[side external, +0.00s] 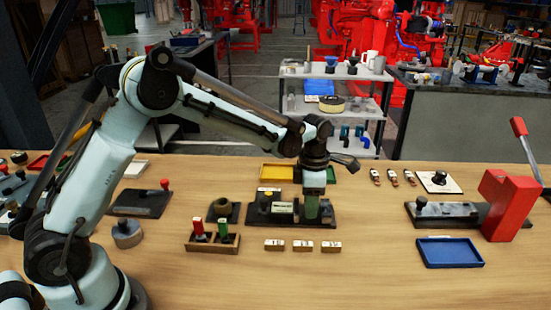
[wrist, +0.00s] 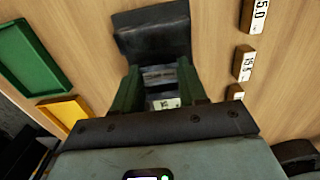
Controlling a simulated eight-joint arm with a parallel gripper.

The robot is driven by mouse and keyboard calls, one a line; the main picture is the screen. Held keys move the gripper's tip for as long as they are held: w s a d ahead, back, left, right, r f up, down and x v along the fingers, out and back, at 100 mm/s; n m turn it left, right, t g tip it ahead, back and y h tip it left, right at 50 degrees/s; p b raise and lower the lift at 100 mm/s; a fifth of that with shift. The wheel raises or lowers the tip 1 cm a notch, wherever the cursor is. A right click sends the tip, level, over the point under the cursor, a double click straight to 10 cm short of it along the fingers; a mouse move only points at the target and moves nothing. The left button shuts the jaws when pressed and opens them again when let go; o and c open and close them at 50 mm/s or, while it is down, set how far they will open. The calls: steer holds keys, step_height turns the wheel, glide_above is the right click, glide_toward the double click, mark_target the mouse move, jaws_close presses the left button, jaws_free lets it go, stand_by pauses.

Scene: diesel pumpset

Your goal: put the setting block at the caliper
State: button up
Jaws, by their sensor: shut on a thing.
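My gripper (side external: 312,208) points straight down over the right part of a dark flat fixture in the middle of the bench. In the wrist view, its two green fingers (wrist: 158,78) are shut on a small block with a pale label (wrist: 166,103), which I take to be the setting block. The fingers hide most of it. A dark block-shaped part (wrist: 152,35) lies just beyond the fingertips. I cannot tell whether the held block touches the fixture. No caliper can be told apart with certainty.
Several labelled wooden blocks (side external: 303,245) lie in front of the fixture. A wooden holder (side external: 214,247) with red and green pieces stands at its left. A blue tray (side external: 449,252) and a red lever press (side external: 508,205) are at the right. Bare bench lies between.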

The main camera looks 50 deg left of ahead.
steer(key=shift+f, duration=0.3)
stand_by(0.4)
steer(key=o, duration=1.2)
steer(key=shift+r, duration=3.5)
